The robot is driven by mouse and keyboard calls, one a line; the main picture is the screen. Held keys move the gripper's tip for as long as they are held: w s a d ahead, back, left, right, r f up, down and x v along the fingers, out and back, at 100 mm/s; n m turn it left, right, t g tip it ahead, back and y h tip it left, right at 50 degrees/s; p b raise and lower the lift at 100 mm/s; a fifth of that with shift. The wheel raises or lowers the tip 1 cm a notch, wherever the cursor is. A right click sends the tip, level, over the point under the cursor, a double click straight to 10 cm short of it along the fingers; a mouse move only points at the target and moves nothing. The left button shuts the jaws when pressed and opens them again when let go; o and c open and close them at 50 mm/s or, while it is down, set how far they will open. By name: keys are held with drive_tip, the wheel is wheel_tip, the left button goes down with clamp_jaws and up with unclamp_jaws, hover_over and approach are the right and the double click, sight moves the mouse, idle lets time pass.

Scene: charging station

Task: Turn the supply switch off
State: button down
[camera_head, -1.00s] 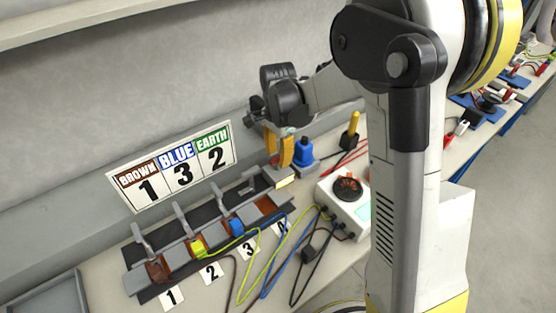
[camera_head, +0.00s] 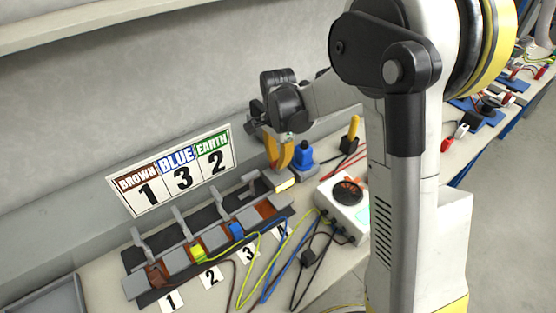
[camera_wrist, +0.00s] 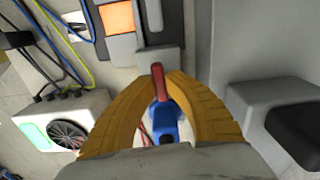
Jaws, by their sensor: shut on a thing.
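The supply switch is a grey housing (camera_head: 285,182) with a lit pale-yellow face at the far right end of the terminal rail. Its red lever (camera_wrist: 159,82) shows in the wrist view between the yellow fingertips. My gripper (camera_head: 281,166) is above the housing in the head view, its fingers tilted. In the wrist view my gripper (camera_wrist: 162,75) is shut on the red lever near its tip. The fingers hide the lever in the head view.
The terminal rail (camera_head: 160,292) has several raised grey levers and brown, yellow-green and blue wires. A number sign (camera_head: 172,170) leans behind the rail.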

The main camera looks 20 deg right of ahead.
drive_tip(key=n, duration=0.4)
drive_tip(key=shift+n+p, duration=0.35)
drive_tip(key=shift+n, duration=0.05)
drive_tip(key=n, duration=0.9)
drive_tip(key=shift+p, duration=0.35)
drive_tip(key=shift+n, duration=1.7)
drive_tip(key=c, duration=1.4)
unclamp_jaws()
